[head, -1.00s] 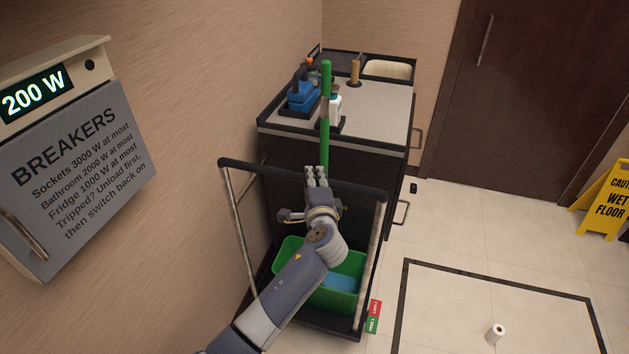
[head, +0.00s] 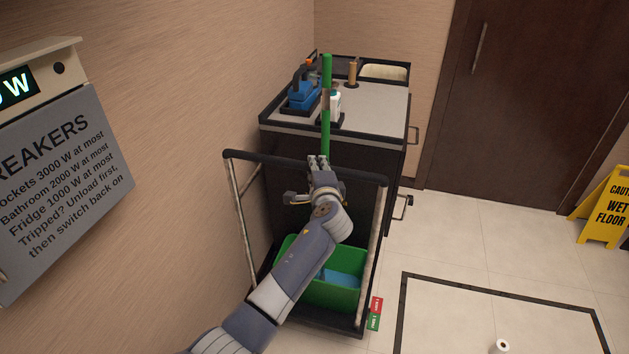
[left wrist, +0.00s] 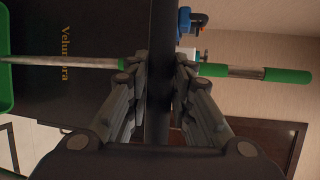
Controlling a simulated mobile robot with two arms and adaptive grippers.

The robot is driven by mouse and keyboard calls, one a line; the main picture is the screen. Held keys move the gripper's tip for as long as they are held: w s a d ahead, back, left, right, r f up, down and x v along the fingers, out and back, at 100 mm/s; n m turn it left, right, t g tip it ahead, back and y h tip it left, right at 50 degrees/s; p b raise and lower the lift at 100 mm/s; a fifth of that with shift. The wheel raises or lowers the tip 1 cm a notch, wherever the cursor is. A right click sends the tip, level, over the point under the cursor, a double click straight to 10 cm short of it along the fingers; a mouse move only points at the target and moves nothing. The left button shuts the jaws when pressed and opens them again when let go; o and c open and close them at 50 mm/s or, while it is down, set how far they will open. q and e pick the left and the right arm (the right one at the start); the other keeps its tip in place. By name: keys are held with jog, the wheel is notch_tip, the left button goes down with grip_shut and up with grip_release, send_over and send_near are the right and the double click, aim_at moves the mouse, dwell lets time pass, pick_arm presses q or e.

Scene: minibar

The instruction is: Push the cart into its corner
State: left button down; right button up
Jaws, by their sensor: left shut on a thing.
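The dark cart (head: 335,148) stands along the left wall, its far end close to the room corner where that wall meets the back wall. Its black push bar (head: 262,158) spans the near end on two pale posts. My left gripper (head: 318,162) is shut on the middle of this bar. The left wrist view shows the fingers on both sides of the bar (left wrist: 161,60). A green bin (head: 340,297) sits on the cart's low near platform, partly hidden by my arm. My right gripper is in neither view.
A green-ended pole (head: 326,75) stands upright by the cart top, which carries a blue tool (head: 303,95) and a white bottle (head: 335,107). A yellow wet-floor sign (head: 610,208) and a paper roll (head: 499,346) are to the right. A breaker box (head: 60,190) is at left.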

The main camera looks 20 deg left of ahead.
pick_arm(q)
jog(key=shift+w+f, duration=0.25)
jog(key=shift+s+r, duration=0.1)
jog(key=shift+s, duration=0.25)
jog(key=c, duration=1.7)
grip_release()
jog(key=shift+s+r, duration=0.1)
jog(key=shift+s, duration=0.05)
jog(key=o, duration=0.3)
jog(key=shift+s, duration=0.1)
jog(key=v, duration=1.1)
jog(key=shift+s, duration=0.3)
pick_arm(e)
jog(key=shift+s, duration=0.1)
pick_arm(q)
jog(key=shift+d+r, duration=0.1)
jog(key=shift+r, duration=0.05)
